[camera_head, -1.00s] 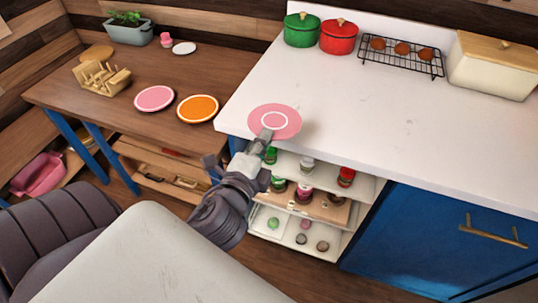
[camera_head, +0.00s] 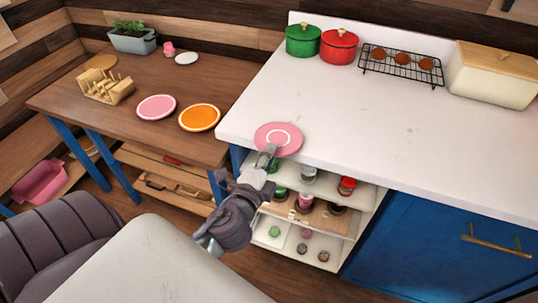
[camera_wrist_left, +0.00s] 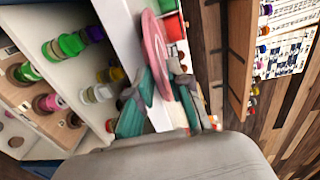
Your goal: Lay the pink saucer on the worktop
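The pink saucer (camera_head: 291,141), with a white ring in its middle, is at the front left edge of the white worktop (camera_head: 390,130). My left gripper (camera_head: 269,158) is shut on its near rim, reaching up from in front of the worktop. In the left wrist view the saucer (camera_wrist_left: 156,55) shows nearly edge-on between the two fingers (camera_wrist_left: 160,95). In the head view it looks about level and overlaps the worktop's front edge. I cannot tell whether it touches the surface. My right gripper is in neither view.
Green (camera_head: 303,40) and red (camera_head: 339,46) pots, a wire rack (camera_head: 402,66) and a cream bin (camera_head: 492,78) line the worktop's back. Its middle is clear. Open shelves with jars (camera_head: 305,203) lie below. The wooden table holds another pink plate (camera_head: 156,107) and an orange plate (camera_head: 199,117).

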